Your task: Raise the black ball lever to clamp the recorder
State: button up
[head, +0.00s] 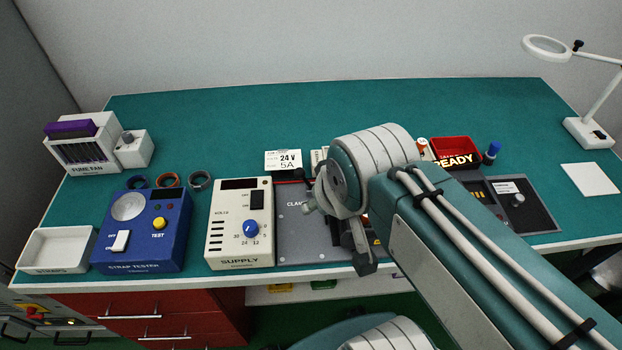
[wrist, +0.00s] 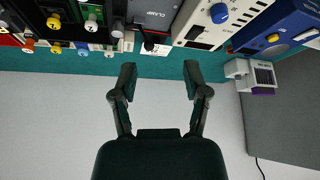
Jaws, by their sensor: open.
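The grey clamp plate (head: 290,225) lies right of the supply box in the head view, its right part hidden behind my arm. In the wrist view, which is upside down, the plate (wrist: 155,10) is at the top edge. A dark lever (wrist: 147,40) seems to stand out from it; its ball end is not clear. In the head view a small black knob (head: 299,174) shows at the plate's back edge. I cannot make out the recorder. My gripper (wrist: 160,74) is open and empty, its fingers apart from the plate and lever. In the head view my arm mostly hides it.
The supply box (head: 240,225) and blue strap tester (head: 142,230) stand left of the plate. A red bin (head: 450,150) and dark panels (head: 520,205) are to the right. A lamp (head: 585,130) stands at far right.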

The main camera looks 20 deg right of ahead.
jog(key=shift+o, duration=0.9)
jog(key=n+g, duration=0.5)
jog(key=n, duration=0.2)
send_near(299, 169)
jog(key=f, duration=1)
jog(key=shift+w+f, duration=0.3)
grip_shut()
